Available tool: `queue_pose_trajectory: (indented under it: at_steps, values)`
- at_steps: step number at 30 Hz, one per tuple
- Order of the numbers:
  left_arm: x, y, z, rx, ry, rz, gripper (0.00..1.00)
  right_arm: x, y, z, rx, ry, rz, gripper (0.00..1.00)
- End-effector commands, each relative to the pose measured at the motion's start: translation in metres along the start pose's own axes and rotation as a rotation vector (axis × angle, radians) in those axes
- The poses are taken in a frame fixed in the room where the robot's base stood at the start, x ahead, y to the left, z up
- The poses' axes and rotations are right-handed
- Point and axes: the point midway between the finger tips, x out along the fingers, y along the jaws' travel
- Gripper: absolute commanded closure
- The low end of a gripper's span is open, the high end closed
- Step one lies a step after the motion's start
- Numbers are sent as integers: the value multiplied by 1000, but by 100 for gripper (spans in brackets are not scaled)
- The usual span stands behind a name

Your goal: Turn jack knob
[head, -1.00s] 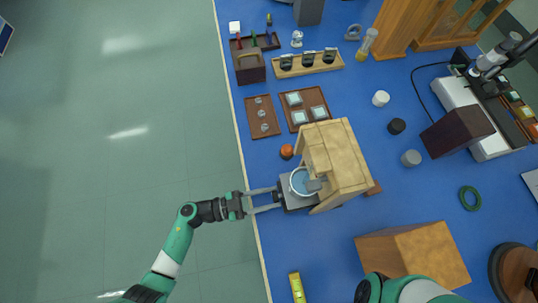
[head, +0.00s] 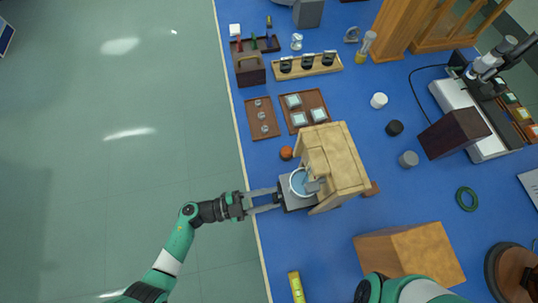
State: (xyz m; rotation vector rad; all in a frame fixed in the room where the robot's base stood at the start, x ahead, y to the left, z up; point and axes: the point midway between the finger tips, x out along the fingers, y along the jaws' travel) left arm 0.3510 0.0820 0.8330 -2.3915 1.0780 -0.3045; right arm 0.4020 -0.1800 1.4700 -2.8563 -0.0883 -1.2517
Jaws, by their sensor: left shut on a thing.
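The jack (head: 292,204) is a small grey platform at the left edge of the blue bench, in front of a wooden housing (head: 345,160). A round white-rimmed dish with blue inside (head: 299,181) sits on top of it. My left gripper (head: 277,198) reaches in from the left with its two fingers at the jack's left side, shut on the jack's knob.
An orange-red ball (head: 286,153) lies just above the jack. Brown trays (head: 263,117) stand further up, and a wooden block (head: 408,254) lies to the lower right. A yellow level (head: 297,287) lies near the front edge.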

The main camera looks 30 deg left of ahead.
Motion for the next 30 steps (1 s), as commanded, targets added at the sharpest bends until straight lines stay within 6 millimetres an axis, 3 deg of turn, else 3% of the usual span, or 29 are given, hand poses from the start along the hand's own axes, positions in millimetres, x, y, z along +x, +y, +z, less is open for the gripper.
queue_pose_trajectory:
  at_steps: [9, 24, 25, 30]
  values:
    - [0, 0, 0, 138, 0, 0, 100, 1, 0, -1, 0, 0, 0, 50]
    - [0, 0, 0, 164, 0, 0, 100, 1, 0, -1, 0, 0, 0, 50]
    - [0, 0, 0, 164, 0, 0, 54, 1, 0, -1, 0, 0, 0, 50]
    - [0, 0, 0, 163, 0, 0, 26, 1, 0, -1, 0, 0, 0, 50]
